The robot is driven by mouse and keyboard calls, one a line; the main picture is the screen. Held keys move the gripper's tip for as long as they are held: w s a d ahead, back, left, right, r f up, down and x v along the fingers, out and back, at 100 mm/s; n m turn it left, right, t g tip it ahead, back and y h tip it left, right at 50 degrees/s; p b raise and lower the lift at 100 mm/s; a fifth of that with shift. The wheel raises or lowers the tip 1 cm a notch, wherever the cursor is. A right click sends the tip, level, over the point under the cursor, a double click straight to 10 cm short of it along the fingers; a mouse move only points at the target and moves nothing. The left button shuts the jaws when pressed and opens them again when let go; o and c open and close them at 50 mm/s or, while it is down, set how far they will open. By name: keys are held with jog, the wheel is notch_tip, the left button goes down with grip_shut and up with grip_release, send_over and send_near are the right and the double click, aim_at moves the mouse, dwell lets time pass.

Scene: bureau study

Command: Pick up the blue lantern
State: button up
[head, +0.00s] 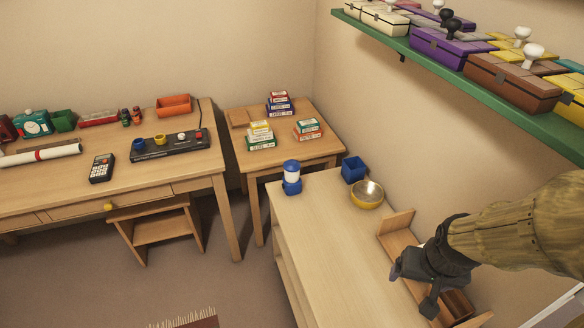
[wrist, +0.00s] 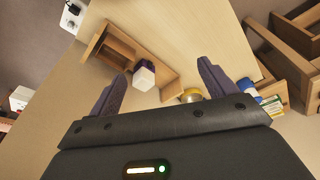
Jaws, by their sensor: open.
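The blue lantern (head: 291,178) stands upright on the light wooden cabinet top (head: 330,235), near its far left corner. It has a blue cap and base with a pale middle. My gripper (head: 411,287) is open and empty at the right of the head view, over the near right part of the cabinet, well apart from the lantern. In the wrist view both fingers of my gripper (wrist: 160,82) are spread. A small blue thing (wrist: 247,88) shows at the right there; I cannot tell whether it is the lantern.
A yellow bowl (head: 366,196) and a blue open box (head: 353,168) stand right of the lantern. A wooden rack (head: 398,233) lies along the wall near my gripper. A green shelf (head: 480,92) with several boxes hangs above. The cabinet's middle is clear.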

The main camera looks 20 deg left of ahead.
jog(key=w+p+v, duration=0.2)
jog(key=p+v, duration=0.5)
jog(key=v, duration=0.2)
jog(key=shift+r+p, duration=0.4)
jog(key=shift+r, duration=0.1)
jog(key=shift+c, duration=0.2)
